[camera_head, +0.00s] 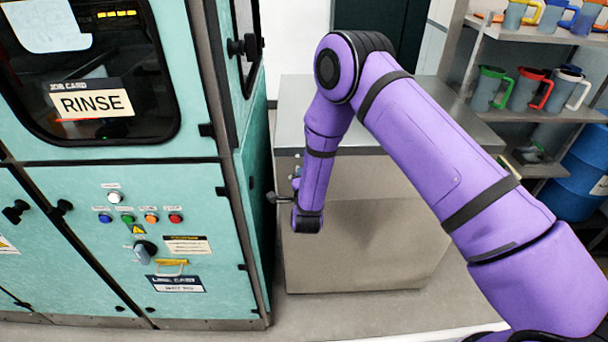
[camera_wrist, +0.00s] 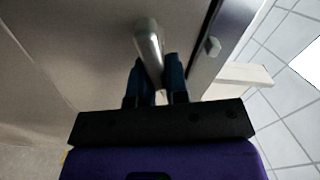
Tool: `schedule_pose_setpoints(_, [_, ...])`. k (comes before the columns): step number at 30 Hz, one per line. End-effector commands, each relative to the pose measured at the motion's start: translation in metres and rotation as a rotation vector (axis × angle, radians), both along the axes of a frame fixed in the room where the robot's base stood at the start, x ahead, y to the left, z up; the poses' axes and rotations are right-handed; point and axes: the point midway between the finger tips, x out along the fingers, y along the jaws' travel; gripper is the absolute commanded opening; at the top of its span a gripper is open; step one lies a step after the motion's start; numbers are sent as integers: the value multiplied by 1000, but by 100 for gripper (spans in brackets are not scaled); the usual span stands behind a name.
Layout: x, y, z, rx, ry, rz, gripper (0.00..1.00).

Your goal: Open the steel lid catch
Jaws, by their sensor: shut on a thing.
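The steel lid catch (camera_wrist: 150,42) shows in the wrist view as a pale metal lever against the grey steel surface. My gripper (camera_wrist: 157,80) has its two dark blue fingers around the lever, one on each side, and is shut on it. In the head view, my gripper (camera_head: 296,178) is at the left front side of the steel cabinet (camera_head: 365,225), below its flat top. My wrist hides most of the catch there. A small dark-ended bar (camera_head: 279,198) pokes out left of my wrist; I cannot tell whether it belongs to the catch.
A teal machine (camera_head: 255,190) with a RINSE card stands close on the left, across a narrow gap. Metal shelves (camera_head: 540,115) with several colored-handled jugs and a blue drum (camera_head: 585,165) are on the right.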

Motion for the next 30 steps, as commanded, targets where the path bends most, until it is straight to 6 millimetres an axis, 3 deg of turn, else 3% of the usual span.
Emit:
schedule_pose_setpoints(9, [-1, -1, -3, 100, -2, -1, 0])
schedule_pose_setpoints(24, [-1, -1, -3, 114, -2, 0, 0])
schedule_pose_setpoints(25, [-1, -1, -3, 114, -2, 0, 22])
schedule_pose_setpoints(27, [-1, -1, -3, 114, -2, 0, 38])
schedule_pose_setpoints(30, [-1, -1, -3, 114, -2, 0, 40])
